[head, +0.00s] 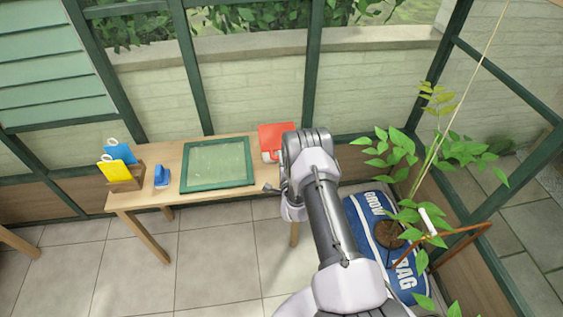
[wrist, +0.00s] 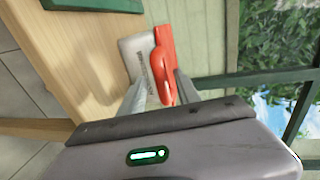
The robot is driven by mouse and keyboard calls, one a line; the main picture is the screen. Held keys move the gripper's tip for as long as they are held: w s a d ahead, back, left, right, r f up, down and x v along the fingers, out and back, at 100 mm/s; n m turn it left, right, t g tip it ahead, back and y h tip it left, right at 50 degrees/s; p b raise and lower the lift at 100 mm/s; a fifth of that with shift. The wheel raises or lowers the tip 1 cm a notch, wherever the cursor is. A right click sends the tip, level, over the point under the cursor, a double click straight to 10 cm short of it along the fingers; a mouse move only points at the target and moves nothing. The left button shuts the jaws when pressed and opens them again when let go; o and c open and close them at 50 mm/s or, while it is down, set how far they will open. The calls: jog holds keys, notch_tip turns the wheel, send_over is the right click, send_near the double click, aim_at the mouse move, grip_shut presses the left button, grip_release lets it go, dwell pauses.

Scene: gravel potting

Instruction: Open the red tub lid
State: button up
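The tub (wrist: 134,52) is pale grey with dark lettering and stands on the wooden table. A rounded red front lip (wrist: 162,82) points toward my gripper. In the head view the red lid (head: 276,135) shows at the table's right end, with part of the tub hidden by my arm. My gripper (wrist: 158,90) is close in front of the tub. Its fingers are apart, on either side of the lip. I cannot tell whether either finger touches it.
A green-framed panel (head: 184,186) lies mid-table. A blue object (head: 161,177) and a wooden holder (head: 124,184) with yellow and blue packets stand at the left. A blue grow bag (head: 357,216) with plants lies on the floor at right. A wall with windows stands behind the table.

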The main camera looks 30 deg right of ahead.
jog(key=shift+b+x, duration=0.3)
jog(key=shift+x, duration=1)
jog(key=shift+c, duration=0.5)
grip_shut()
